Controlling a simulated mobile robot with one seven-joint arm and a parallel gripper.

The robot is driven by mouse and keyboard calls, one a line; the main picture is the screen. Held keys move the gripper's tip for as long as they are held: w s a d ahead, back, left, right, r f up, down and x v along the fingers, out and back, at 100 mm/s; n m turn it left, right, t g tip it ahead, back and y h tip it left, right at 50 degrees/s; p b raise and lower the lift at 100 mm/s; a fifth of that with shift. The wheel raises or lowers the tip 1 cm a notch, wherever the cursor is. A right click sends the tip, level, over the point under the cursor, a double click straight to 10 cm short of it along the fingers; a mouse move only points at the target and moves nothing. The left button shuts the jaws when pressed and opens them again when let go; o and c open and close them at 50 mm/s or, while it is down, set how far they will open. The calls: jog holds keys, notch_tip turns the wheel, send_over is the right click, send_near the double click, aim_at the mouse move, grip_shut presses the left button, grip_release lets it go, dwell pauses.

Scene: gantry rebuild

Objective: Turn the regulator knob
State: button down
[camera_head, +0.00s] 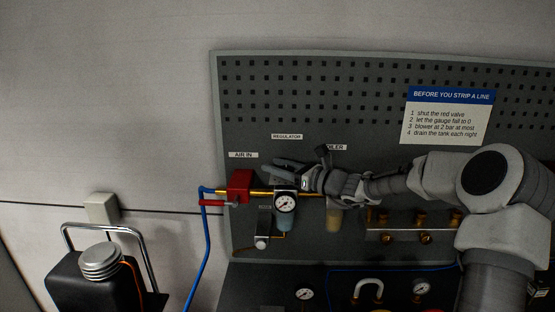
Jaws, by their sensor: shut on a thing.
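The regulator hangs on the grey pegboard under the REGULATOR label (287,136). Its round white gauge (286,203) faces me, with a pale bluish bowl (285,223) below it. My gripper (282,168) comes in from the right and is at the top of the regulator, just above the gauge. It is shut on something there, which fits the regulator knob. The knob itself is hidden behind the fingers, so I cannot see its turn. The gauge needle is too small to read.
A red valve block (239,184) with a red lever sits left of the regulator, fed by a blue hose (205,245). A yellowish bowl (333,219) hangs close on the right, under my wrist. A brass manifold (400,225) is further right. The upper pegboard is mostly clear.

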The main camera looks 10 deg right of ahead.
jog(key=shift+r, duration=0.1)
jog(key=shift+c, duration=1.4)
grip_release()
jog(key=b+v, duration=0.3)
jog(key=v, duration=1.4)
jog(key=shift+s, duration=0.2)
jog(key=shift+d, duration=0.1)
